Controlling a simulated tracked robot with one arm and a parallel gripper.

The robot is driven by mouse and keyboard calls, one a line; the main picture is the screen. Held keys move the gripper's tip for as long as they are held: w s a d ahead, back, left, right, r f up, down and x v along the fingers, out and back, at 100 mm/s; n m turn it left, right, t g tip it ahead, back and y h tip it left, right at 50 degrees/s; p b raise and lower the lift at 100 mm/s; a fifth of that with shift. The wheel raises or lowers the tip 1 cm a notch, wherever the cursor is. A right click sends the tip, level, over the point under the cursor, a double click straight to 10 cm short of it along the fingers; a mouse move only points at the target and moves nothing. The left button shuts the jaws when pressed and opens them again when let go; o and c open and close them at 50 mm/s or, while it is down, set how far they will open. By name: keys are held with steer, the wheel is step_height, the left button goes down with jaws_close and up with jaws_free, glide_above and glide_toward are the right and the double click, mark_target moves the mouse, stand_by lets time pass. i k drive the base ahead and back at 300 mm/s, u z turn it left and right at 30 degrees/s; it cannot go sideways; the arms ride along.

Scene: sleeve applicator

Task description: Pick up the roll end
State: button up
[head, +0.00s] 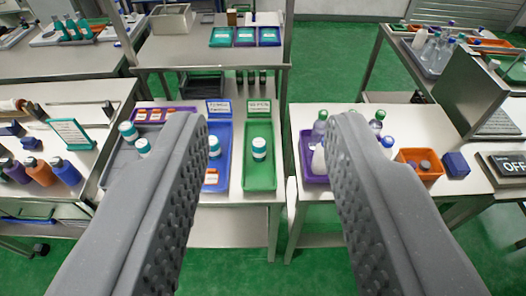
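My gripper (265,130) is open and empty; its two grey ribbed fingers spread wide over the gap between two benches. Nothing is between the fingers at close range. I cannot make out a roll end with certainty. A small tan and dark rounded object (12,105) lies at the far left edge on the left bench, partly cut off, and I cannot tell what it is. The fingers hide parts of the middle and right benches.
A blue tray (222,178) and a green tray (260,183) with white-and-teal bottles stand on the middle bench. A purple tray (305,160), an orange bin (424,176) and a laptop (465,85) stand to the right. Green floor (262,278) shows between benches.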

mark_target(259, 144)
steer(key=i, duration=1.2)
steer(key=u, duration=0.55)
